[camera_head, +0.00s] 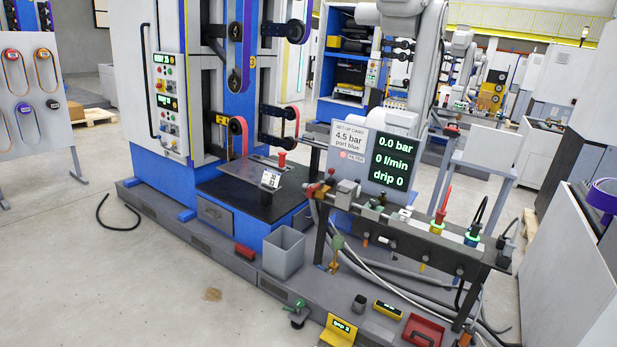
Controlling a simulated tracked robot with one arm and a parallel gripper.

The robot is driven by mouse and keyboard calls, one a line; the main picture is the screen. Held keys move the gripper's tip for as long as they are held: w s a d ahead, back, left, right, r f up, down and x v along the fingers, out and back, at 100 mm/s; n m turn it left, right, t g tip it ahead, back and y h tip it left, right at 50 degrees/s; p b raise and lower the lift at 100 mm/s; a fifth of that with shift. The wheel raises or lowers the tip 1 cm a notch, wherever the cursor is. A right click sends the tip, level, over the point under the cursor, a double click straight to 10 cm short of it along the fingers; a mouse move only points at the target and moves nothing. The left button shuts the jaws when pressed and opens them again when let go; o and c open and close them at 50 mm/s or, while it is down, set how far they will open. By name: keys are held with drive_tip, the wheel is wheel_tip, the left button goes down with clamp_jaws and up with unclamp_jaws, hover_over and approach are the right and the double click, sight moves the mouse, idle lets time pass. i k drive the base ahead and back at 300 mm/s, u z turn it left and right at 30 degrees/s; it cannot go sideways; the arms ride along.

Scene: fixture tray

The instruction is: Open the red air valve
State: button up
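A small red part (316,188), which looks like the red air valve, sits at the left end of the dark fixture rail (437,240). It is too small to tell which way its handle points. A dark display (391,163) behind the rail reads 0.0 bar, 0 l/min and drip 0. A set-up card (350,144) beside it reads 4.5 bar, port blue. My gripper does not show in this view.
A grey open bin (284,252) stands on the base platform left of the rail. Grey hoses (372,265) hang below the rail. A yellow drip block (338,330), a red tray (423,331) and a green-handled part (298,312) lie in front. Floor at left is mostly clear.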

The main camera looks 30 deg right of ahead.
sight(321, 184)
drive_tip(key=z, duration=0.4)
drive_tip(key=i, duration=3.45)
drive_tip(key=z, duration=0.4)
drive_tip(key=i, duration=0.5)
drive_tip(key=z, duration=0.5)
